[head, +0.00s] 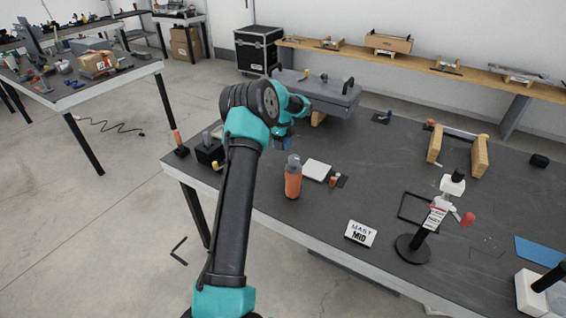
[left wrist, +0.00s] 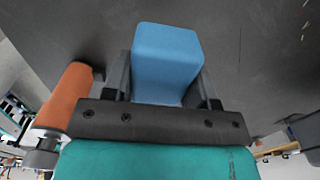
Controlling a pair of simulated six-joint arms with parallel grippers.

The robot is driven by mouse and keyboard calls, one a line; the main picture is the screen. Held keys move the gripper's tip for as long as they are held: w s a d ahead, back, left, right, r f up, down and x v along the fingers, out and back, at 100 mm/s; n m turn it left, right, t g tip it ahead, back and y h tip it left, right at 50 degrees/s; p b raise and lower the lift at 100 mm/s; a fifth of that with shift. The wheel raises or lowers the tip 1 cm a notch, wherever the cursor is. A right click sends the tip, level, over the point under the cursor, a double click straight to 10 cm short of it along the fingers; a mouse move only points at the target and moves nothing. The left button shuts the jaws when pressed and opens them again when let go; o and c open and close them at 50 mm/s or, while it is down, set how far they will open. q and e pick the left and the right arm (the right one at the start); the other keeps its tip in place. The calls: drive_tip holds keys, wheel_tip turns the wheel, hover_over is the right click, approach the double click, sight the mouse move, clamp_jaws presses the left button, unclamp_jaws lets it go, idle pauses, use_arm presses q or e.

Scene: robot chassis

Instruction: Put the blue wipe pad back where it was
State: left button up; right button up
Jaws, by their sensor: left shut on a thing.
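The blue wipe pad (left wrist: 167,58) is a small blue block between the two dark fingers of my left gripper (left wrist: 165,85) in the left wrist view. The gripper is shut on the pad. The pad's underside is hidden, so I cannot tell whether it touches the table. My right gripper is not in view.
An orange bottle (head: 293,182) stands nearer me than the pad; it also shows in the left wrist view (left wrist: 69,96). A white square piece (head: 317,170), a "MAST MID" sign (head: 360,233) and a black stand (head: 412,249) are to its right. A blue sheet (head: 541,251) lies far right.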

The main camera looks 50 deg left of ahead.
use_arm(q)
hover_over(283, 164)
wheel_tip(283, 164, down, 5)
drive_tip(key=shift+f, duration=0.15)
drive_tip(key=shift+f, duration=1.9)
drive_tip(key=shift+f, duration=0.1)
drive_tip(key=o, duration=0.9)
wheel_tip(283, 164, up, 12)
drive_tip(key=shift+r, duration=0.15)
